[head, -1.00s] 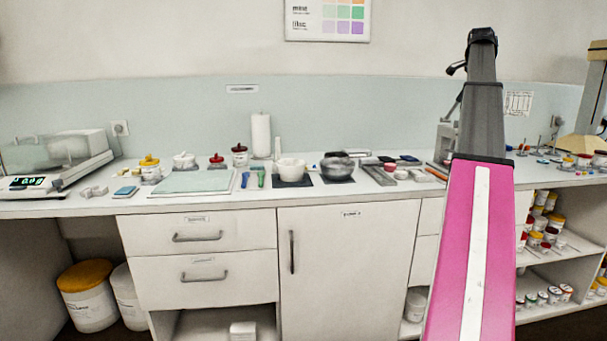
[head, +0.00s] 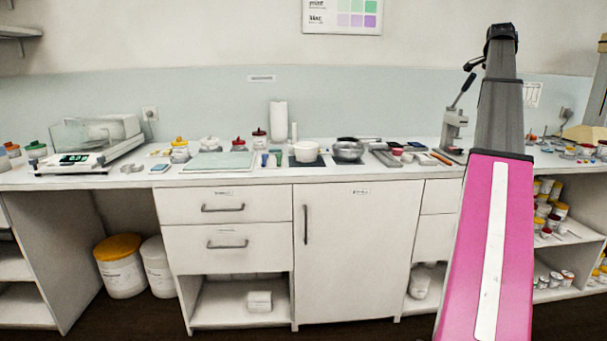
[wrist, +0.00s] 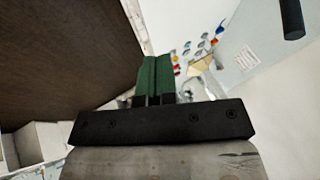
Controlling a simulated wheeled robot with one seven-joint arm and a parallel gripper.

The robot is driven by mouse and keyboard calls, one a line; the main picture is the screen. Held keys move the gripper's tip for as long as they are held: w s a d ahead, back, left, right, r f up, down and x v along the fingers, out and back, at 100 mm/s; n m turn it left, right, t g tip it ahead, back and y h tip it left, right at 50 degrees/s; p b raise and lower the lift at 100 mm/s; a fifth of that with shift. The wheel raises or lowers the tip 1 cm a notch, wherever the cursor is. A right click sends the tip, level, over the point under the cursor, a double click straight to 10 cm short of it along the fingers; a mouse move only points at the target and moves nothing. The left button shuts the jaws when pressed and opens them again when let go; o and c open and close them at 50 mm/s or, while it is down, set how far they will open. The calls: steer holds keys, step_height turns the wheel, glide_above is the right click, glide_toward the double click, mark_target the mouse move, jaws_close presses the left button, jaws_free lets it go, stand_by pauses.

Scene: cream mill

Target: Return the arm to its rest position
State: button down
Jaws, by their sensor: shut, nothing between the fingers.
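My arm rises at the right of the head view, with a pink link below and a grey link above. Its dark top end (head: 502,35) is up in front of the wall, above the counter; the fingers cannot be made out there. In the wrist view my gripper (wrist: 155,62) has two green fingers side by side, pressed together with nothing between them. The view there is tilted, with small coloured items and the wall beyond the fingers.
The white counter (head: 130,181) runs across, bearing a balance (head: 75,158), a white bowl (head: 305,151), a metal bowl (head: 348,151) and a lever press (head: 454,130). Drawers and a cupboard (head: 355,250) are below. Shelves of jars stand at right. Two tubs are on the floor.

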steer(key=s+a+f+n+g+y, duration=0.1)
steer(key=a+f+n, duration=0.2)
steer(key=a+f, duration=0.85)
steer(key=s+a+f+n+y, duration=0.1)
steer(key=a+f+n, duration=0.35)
steer(key=f, duration=1.25)
steer(key=a+f+n+g+y, duration=0.1)
steer(key=a+f, duration=1)
steer(key=f, duration=0.3)
steer(key=s+a+f+n+g, duration=0.1)
steer(key=s+a+f+n, duration=0.3)
steer(key=s+a+f, duration=0.7)
steer(key=s+a+f+n+g+y, duration=0.1)
steer(key=s+a+f+n, duration=0.4)
steer(key=s+a+f, duration=0.7)
steer(key=s+f+g, duration=0.1)
steer(key=s+f, duration=0.2)
steer(key=f, duration=0.1)
steer(key=shift+f, duration=0.35)
